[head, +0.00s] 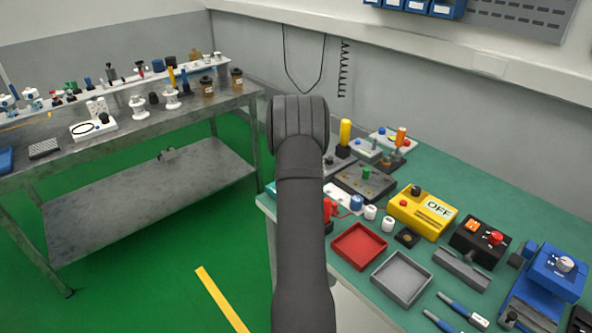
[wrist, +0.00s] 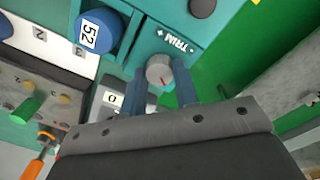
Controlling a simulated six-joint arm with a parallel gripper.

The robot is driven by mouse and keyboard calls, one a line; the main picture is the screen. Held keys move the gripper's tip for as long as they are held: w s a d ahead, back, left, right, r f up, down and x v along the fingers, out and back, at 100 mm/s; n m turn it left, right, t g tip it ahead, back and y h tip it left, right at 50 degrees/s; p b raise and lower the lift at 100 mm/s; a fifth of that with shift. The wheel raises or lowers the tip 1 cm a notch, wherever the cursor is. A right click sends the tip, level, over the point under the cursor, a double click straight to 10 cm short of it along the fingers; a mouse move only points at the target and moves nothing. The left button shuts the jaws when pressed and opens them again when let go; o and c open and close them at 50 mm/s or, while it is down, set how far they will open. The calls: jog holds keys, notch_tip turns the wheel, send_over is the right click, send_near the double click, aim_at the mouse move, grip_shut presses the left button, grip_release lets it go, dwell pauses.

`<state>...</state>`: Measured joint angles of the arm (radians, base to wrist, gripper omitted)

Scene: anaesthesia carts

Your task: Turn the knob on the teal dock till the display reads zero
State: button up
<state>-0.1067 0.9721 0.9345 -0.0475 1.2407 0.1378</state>
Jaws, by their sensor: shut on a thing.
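In the wrist view the teal dock (wrist: 150,30) fills the upper middle, with a TRIM label and plus and minus marks, seen upside down. A grey round knob (wrist: 159,68) with a red pointer mark sits on its front. My gripper (wrist: 161,80) is shut on this knob, one blue-grey finger on each side. In the head view my arm hides the gripper and knob; a small teal corner (head: 270,187) shows left of the arm.
A grey panel (wrist: 35,95) with a green knob lies at the left. In the head view, a red tray (head: 359,246), grey tray (head: 402,279) and yellow OFF box (head: 422,210) stand right of my arm.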

jog(key=o, duration=1)
jog(key=r, duration=1.7)
jog(key=shift+a+r, duration=0.2)
jog(key=shift+a, duration=0.2)
jog(key=shift+f, duration=0.1)
jog(key=f, duration=1.7)
jog(key=shift+d+f, duration=0.15)
jog(key=shift+d, duration=0.25)
